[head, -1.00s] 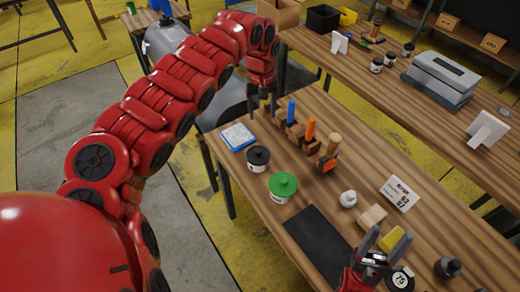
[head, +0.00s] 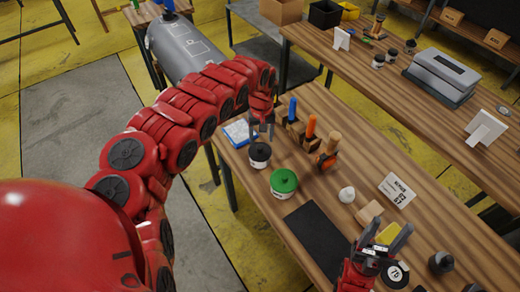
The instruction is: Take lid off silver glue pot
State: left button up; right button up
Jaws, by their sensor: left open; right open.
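Two lidded pots stand near the left edge of the front table: a black-lidded pot (head: 260,155) and a green-lidded pot (head: 284,184). Both have lids on and pale labels; I cannot tell which counts as silver. My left gripper (head: 261,134) is open, pointing down just above and behind the black lid. Its fingers hold nothing, and I cannot tell whether they touch the lid. My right gripper (head: 386,240) is open at the lower right, beside a yellow block (head: 389,233), and is not holding it.
A blue-and-white pad (head: 238,132) lies left of the pots. A dark mat (head: 318,243), a white knob-like item (head: 347,195) and a sign card (head: 397,190) are nearer the right.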

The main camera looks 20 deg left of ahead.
aim_at(260, 147)
pick_arm(q)
jog(key=shift+f+p, duration=0.3)
jog(key=f+p, duration=0.1)
jog(key=f, duration=0.2)
jog(key=shift+s+f, duration=0.1)
jog(key=shift+s, duration=0.1)
jog(key=shift+a+f, duration=0.15)
jog(key=shift+f, duration=0.45)
grip_shut()
